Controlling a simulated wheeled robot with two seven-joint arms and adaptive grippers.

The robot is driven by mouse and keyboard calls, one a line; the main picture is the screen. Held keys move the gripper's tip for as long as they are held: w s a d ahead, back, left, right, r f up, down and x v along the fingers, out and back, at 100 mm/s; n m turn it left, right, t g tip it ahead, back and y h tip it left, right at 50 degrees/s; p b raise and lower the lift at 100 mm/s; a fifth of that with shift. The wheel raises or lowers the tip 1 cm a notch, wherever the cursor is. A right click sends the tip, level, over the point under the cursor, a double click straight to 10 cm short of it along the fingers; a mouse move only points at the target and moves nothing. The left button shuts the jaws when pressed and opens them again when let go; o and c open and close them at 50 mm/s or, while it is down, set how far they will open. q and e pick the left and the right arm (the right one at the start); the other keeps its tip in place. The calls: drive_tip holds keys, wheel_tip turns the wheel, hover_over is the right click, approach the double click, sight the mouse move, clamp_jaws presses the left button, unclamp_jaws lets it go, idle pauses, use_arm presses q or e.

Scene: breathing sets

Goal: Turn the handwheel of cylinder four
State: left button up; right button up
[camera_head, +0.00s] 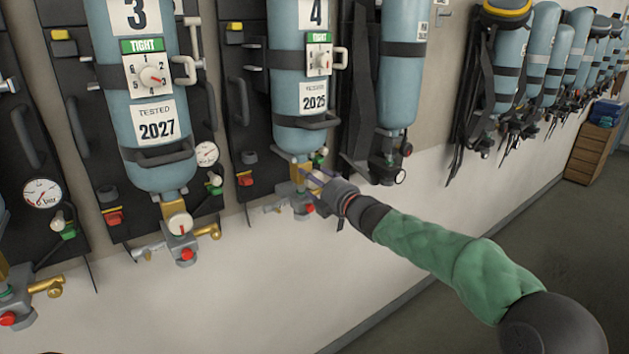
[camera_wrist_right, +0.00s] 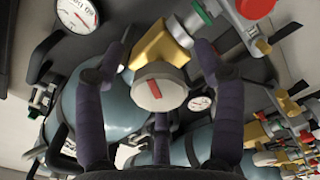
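Cylinder four (camera_head: 300,90) is a light blue bottle hanging upside down in its dark back plate, with a "4", a green "TIGHT" card and a "2025" tag. Its brass valve (camera_head: 299,172) is at the lower end. In the right wrist view its handwheel (camera_wrist_right: 160,88) is a round pale knob with a red mark, in front of the brass body. My right gripper (camera_head: 313,178) reaches the valve from the right and hides the handwheel in the head view. In the right wrist view its dark fingers (camera_wrist_right: 158,58) stand open either side of the handwheel, with visible gaps.
Cylinder three (camera_head: 155,110) hangs to the left, with its own pale handwheel (camera_head: 180,224) and gauge (camera_head: 206,154). More cylinders hang to the right along the wall. A wooden cabinet (camera_head: 588,153) stands far right. The floor (camera_head: 430,290) by the wall is clear.

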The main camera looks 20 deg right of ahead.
drive_tip(key=shift+s+a+r, duration=0.1)
drive_tip(key=shift+r, duration=0.1)
drive_tip(key=shift+s, duration=0.1)
drive_tip(key=v, duration=1.1)
drive_tip(key=shift+s, duration=0.4)
idle(6.2)
